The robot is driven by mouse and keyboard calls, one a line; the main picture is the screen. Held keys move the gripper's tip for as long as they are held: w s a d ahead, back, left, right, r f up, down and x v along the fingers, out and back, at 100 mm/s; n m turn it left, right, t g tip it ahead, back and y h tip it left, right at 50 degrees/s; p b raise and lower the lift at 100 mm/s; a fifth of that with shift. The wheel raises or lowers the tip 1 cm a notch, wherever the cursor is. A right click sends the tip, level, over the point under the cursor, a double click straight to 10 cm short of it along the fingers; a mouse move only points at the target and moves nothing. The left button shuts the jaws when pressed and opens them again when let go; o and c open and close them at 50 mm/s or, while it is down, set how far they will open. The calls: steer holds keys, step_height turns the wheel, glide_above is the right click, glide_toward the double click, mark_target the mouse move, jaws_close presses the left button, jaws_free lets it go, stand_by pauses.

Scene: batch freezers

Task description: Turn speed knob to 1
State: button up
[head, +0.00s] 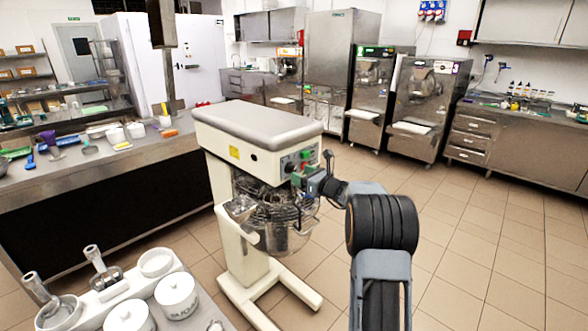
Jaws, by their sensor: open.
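A cream planetary mixer (225,135) with a grey top stands in the middle of the head view. Its control panel (291,163) is on its right-hand face, with a green button and small dark controls. The speed knob is too small to tell apart from the other controls, and its setting cannot be read. My gripper (302,178) is open at the lower part of the panel, very close to the mixer face. It covers part of the panel, and I cannot tell whether it touches a knob.
The mixer's wire guard and steel bowl (290,232) hang just below my gripper. A worktable with utensils (85,172) stands at left, and a tray of white canisters (92,312) is at the near left. The tiled floor (470,235) at right is clear.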

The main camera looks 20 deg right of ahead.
mark_target(294, 170)
steer(key=shift+p+x, duration=0.4)
steer(key=shift+x, duration=1.75)
steer(key=c, duration=0.7)
